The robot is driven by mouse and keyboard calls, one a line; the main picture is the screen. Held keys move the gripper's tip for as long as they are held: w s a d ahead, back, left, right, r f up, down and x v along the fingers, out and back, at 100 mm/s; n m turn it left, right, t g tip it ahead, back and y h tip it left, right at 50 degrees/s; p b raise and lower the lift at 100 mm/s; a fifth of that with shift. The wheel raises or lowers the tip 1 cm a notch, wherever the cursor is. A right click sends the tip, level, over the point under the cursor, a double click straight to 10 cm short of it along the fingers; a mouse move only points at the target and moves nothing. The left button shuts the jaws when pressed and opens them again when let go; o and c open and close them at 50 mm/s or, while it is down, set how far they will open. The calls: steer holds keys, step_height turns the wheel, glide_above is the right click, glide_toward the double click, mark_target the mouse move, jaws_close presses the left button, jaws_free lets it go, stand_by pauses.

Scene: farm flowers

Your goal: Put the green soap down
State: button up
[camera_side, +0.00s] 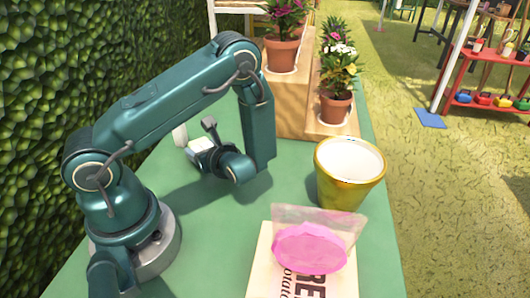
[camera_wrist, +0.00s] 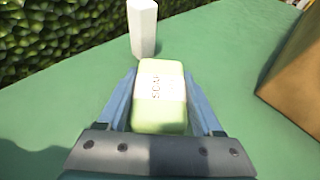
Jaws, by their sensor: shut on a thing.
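The green soap (camera_wrist: 160,118) is a pale green block with a white band of lettering. In the wrist view it sits between the two blue fingers of my gripper (camera_wrist: 163,95), which is shut on it. In the side view my gripper (camera_side: 205,138) is at the far left part of the green table, with the soap (camera_side: 201,145) showing as a small pale block. The soap is low, near the table top; I cannot tell whether it touches the table.
A white post-like object (camera_wrist: 143,28) stands just beyond the soap. A wooden block (camera_wrist: 298,75) is to the right. A gold pot (camera_side: 348,178), a box with a pink item (camera_side: 310,248) and potted flowers (camera_side: 283,48) are on the table (camera_side: 225,225). A hedge borders the left.

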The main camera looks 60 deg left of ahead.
steer(key=shift+f, duration=0.15)
steer(key=o, duration=1.5)
